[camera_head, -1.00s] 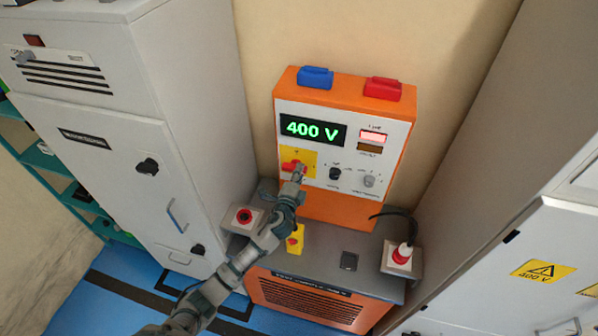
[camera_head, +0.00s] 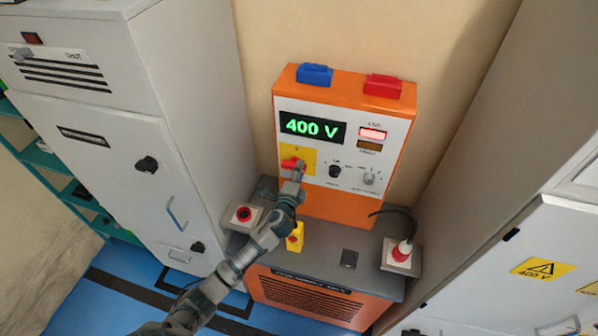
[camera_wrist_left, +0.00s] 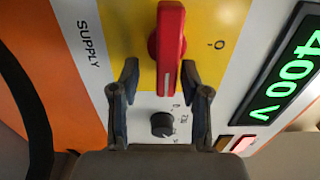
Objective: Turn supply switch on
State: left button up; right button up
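The supply switch is a red rotary handle (camera_head: 291,162) on a yellow plate (camera_head: 309,155), at the left of the orange unit's front panel. In the left wrist view the red handle (camera_wrist_left: 167,45) lies along the picture's height, with the word SUPPLY beside the plate. My left gripper (camera_head: 299,168) is at the switch. In the left wrist view its fingers (camera_wrist_left: 159,75) are apart, one on each side of the handle's near end; contact cannot be told. My right gripper is out of view.
A black knob (camera_head: 336,171) and a grey knob (camera_head: 369,178) sit right of the switch. Grey cabinets (camera_head: 95,140) flank the unit.

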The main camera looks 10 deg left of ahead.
pick_arm(q)
jog(key=shift+s, duration=0.1)
jog(key=s, duration=1.1)
jog(key=shift+s+a, duration=0.25)
jog(key=shift+s, duration=0.1)
